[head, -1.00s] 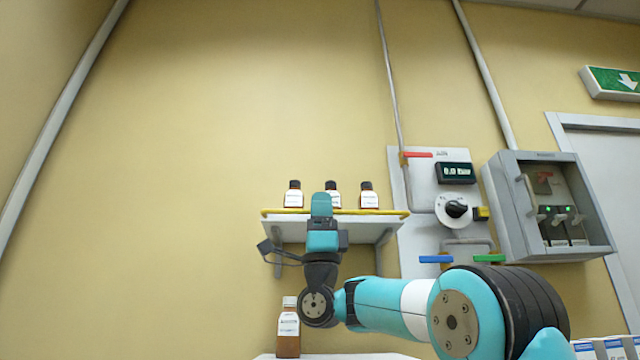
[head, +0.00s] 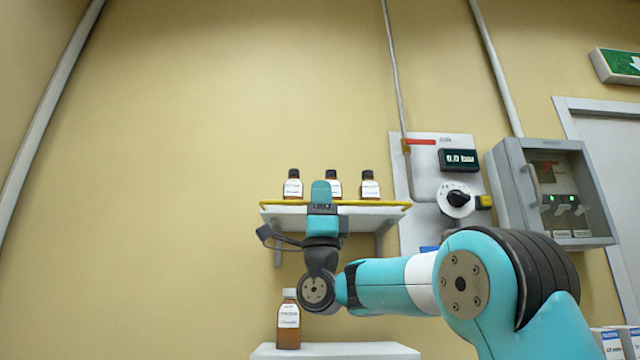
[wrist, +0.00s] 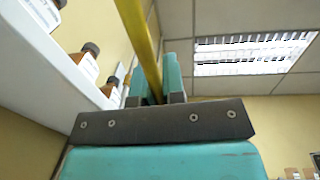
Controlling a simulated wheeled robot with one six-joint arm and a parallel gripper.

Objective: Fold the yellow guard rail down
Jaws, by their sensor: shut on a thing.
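The yellow guard rail (head: 380,204) runs level along the front edge of the white wall shelf (head: 290,216), low in front of the bottle bases. My gripper (head: 320,193) is upright at the rail, left of its middle, with its fingers shut on it. The wrist view also shows the rail (wrist: 143,45) passing between the two teal fingers (wrist: 158,82). The fingers hide the gripped stretch of the rail.
Several brown bottles with black caps, one of them the right bottle (head: 370,187), stand on the shelf. A larger bottle (head: 288,322) stands on a white surface (head: 335,351) below. A gauge panel (head: 430,152) and grey switch box (head: 515,185) are on the right.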

